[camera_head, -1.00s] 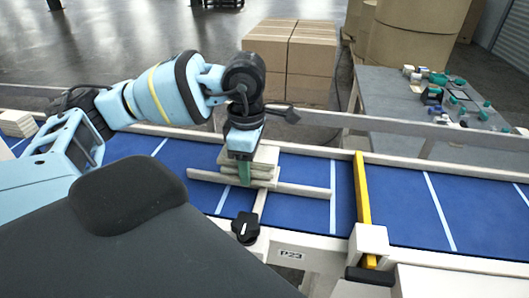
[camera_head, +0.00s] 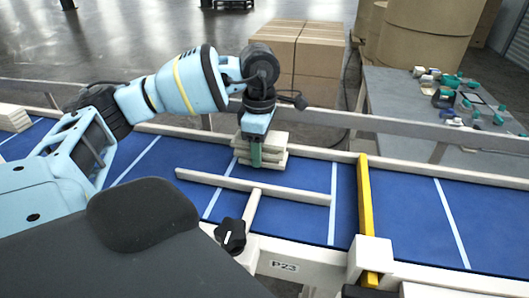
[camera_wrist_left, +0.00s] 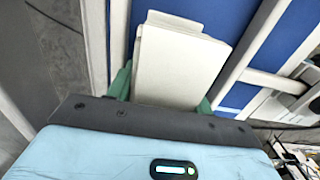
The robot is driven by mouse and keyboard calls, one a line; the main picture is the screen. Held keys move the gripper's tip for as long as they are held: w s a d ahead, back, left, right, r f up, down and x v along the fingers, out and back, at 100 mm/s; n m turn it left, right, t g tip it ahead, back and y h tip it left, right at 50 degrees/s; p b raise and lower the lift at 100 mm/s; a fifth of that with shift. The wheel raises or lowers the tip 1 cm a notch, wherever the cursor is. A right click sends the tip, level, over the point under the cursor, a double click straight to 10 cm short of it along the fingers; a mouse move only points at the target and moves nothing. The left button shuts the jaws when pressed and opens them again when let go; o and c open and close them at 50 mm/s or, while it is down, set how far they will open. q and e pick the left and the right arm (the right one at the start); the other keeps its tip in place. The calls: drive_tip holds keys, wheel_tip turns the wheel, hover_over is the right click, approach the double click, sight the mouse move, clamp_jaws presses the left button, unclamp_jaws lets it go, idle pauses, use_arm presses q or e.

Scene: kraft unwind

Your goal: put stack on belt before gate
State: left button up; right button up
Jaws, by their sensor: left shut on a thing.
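The stack (camera_head: 272,150) is several flat off-white pieces. My left gripper (camera_head: 257,156) points down and is shut on it, above the far side of the blue belt (camera_head: 290,174). I cannot tell whether the stack touches the belt. In the left wrist view the stack (camera_wrist_left: 178,62) lies between the green fingers, its near end hidden by the gripper body. The yellow gate (camera_head: 364,205) crosses the belt to the right of the stack. My right gripper is not in view.
A white guide bar (camera_head: 255,187) runs along the belt in front of the stack, with a black knob (camera_head: 230,235) nearer. Another pale stack (camera_head: 13,117) is at the far left. Cartons (camera_head: 300,55) and a grey table (camera_head: 400,105) stand beyond the back rail.

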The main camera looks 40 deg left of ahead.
use_arm(q)
drive_tip(key=shift+f, duration=0.8)
drive_tip(key=shift+r, duration=0.2)
drive_tip(key=shift+f, duration=0.1)
drive_tip(key=o, duration=0.8)
drive_tip(key=shift+f, duration=0.1)
drive_tip(key=shift+c, duration=0.2)
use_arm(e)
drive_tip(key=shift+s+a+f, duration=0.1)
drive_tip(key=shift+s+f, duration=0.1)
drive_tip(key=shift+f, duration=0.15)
use_arm(q)
wheel_tip(320, 180, up, 12)
drive_tip(key=shift+f+p, duration=0.15)
drive_tip(key=shift+p, duration=0.15)
drive_tip(key=shift+r, duration=0.4)
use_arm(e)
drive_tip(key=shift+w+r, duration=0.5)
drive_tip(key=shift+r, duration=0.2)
